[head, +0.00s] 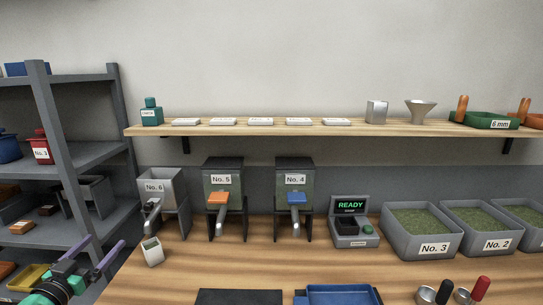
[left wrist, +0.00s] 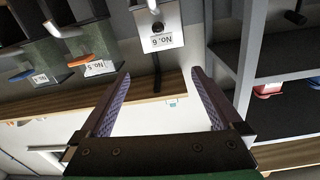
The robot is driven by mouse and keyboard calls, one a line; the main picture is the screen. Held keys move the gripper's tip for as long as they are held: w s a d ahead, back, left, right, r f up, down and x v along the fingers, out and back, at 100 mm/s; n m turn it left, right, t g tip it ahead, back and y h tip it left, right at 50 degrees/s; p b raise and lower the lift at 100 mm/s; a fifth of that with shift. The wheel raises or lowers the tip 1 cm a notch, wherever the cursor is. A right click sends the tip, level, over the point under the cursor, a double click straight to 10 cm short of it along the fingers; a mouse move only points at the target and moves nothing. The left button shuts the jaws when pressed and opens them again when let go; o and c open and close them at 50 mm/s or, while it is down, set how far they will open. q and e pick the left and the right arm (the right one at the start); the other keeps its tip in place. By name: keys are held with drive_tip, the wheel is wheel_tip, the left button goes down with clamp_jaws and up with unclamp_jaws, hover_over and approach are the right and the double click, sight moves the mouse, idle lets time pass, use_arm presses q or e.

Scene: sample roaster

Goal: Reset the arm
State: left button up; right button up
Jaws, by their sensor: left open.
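My left gripper (head: 98,246) is at the lower left of the head view, between the shelf rack and the table's left edge. Its two purple fingers are spread and point up and away. In the left wrist view the open gripper (left wrist: 161,73) shows with nothing between its fingers. The picture there is upside down, with the No. 6 hopper (left wrist: 158,28) beyond the fingertips. The No. 6 hopper (head: 162,187) also shows in the head view, with a small white cup (head: 152,252) in front of it. My right gripper is not in view.
The grey shelf rack (head: 50,140) stands close left of the gripper. On the table (head: 225,268) are the No. 5 hopper (head: 222,180), No. 4 hopper (head: 295,180), a device reading READY (head: 350,220), green-filled bins (head: 435,247) and a blue tray (head: 340,295). A wooden wall shelf (head: 220,129) is above.

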use_arm(q)
drive_tip(key=s+a+f+m+g+y, duration=0.1)
drive_tip(key=s+a+f+g+y, duration=0.3)
drive_tip(key=a+f, duration=0.65)
drive_tip(key=s+a+f+m+g+y, duration=0.15)
drive_tip(key=s+a+f+g, duration=0.35)
drive_tip(key=a+f, duration=0.5)
drive_tip(key=s+a+f+m+g+y, duration=0.1)
drive_tip(key=s+a+f+g, duration=0.2)
drive_tip(key=s, duration=0.6)
drive_tip(key=s+a+f+g+y, duration=0.1)
drive_tip(key=s+a+f+g, duration=0.1)
drive_tip(key=s+a+f, duration=0.45)
drive_tip(key=s+a+f+m+g+y, duration=0.1)
drive_tip(key=s+a+g+y, duration=0.15)
drive_tip(key=s, duration=0.85)
drive_tip(key=s+d+f+n+h, duration=0.1)
drive_tip(key=s+d+f+h, duration=0.15)
drive_tip(key=d+f, duration=0.9)
drive_tip(key=s+d+f+n+h, duration=0.15)
drive_tip(key=d+f+h, duration=0.25)
drive_tip(key=d+f, duration=0.75)
drive_tip(key=s+d+f+h, duration=0.1)
drive_tip(key=d+f, duration=0.1)
drive_tip(key=d, duration=1.2)
drive_tip(key=s+d+f+n+h, duration=0.1)
drive_tip(key=d+f+h, duration=0.1)
drive_tip(key=d, duration=1.2)
drive_tip(key=shift+s+f, duration=0.4)
